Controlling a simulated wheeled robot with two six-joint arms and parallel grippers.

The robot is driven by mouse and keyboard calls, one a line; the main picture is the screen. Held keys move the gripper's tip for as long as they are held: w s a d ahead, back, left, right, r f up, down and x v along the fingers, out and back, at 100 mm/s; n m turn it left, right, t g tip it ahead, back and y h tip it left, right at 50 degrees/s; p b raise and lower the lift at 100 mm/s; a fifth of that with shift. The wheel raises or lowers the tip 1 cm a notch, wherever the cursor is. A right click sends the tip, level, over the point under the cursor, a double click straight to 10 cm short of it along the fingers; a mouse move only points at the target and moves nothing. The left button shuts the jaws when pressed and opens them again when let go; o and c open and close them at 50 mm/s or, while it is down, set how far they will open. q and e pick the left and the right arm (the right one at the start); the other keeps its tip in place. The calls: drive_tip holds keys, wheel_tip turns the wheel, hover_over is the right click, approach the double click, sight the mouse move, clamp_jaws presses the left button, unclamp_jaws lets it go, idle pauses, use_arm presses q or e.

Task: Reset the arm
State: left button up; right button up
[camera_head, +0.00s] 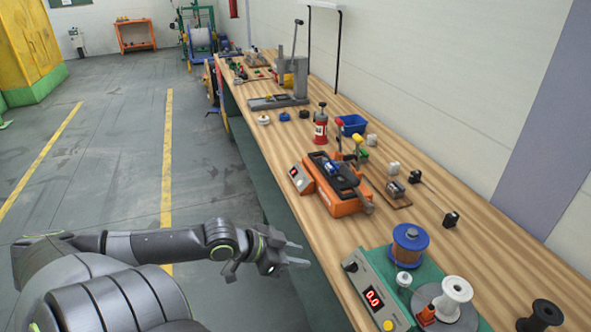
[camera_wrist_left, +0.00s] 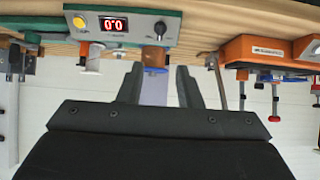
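My left arm comes in from the left in the head view. Its gripper (camera_head: 297,254) is in front of the workbench's near-left edge, over the floor side. The fingers are spread apart with nothing between them. In the left wrist view the same gripper (camera_wrist_left: 160,82) shows two separate fingers with an empty gap, and the picture appears upside down. My right gripper is in neither view.
The wooden workbench (camera_head: 268,150) runs along the wall. Near the gripper are a green winding unit (camera_head: 365,285) with a red 0.0 display and an orange device (camera_head: 340,203). A red bottle (camera_head: 320,128) stands farther back. The floor (camera_head: 120,160) at left is open.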

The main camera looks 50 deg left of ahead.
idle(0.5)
use_arm(q)
drive_tip(key=s+a+f+n+y, duration=0.1)
drive_tip(key=a+f+n+y, duration=0.35)
drive_tip(key=a+f, duration=0.95)
drive_tip(key=s+f+n+g+y+b, duration=0.1)
drive_tip(key=s+f, duration=0.3)
drive_tip(key=f, duration=0.4)
drive_tip(key=s+f+g+y, duration=0.2)
drive_tip(key=s+f, duration=0.2)
drive_tip(key=f, duration=0.4)
drive_tip(key=s+d+f+g, duration=0.1)
drive_tip(key=s+d+f, duration=0.2)
drive_tip(key=s+f, duration=0.3)
drive_tip(key=s+d+f+g, duration=0.2)
drive_tip(key=s+d+f, duration=0.2)
drive_tip(key=f, duration=0.3)
drive_tip(key=s+d+f+g+h, duration=0.2)
drive_tip(key=s+d+f+g, duration=0.1)
drive_tip(key=s+d+f, duration=0.6)
drive_tip(key=s+d+b, duration=0.1)
drive_tip(key=s+d, duration=0.2)
drive_tip(key=d, duration=0.3)
drive_tip(key=shift+s+f, duration=0.2)
drive_tip(key=shift+s, duration=0.15)
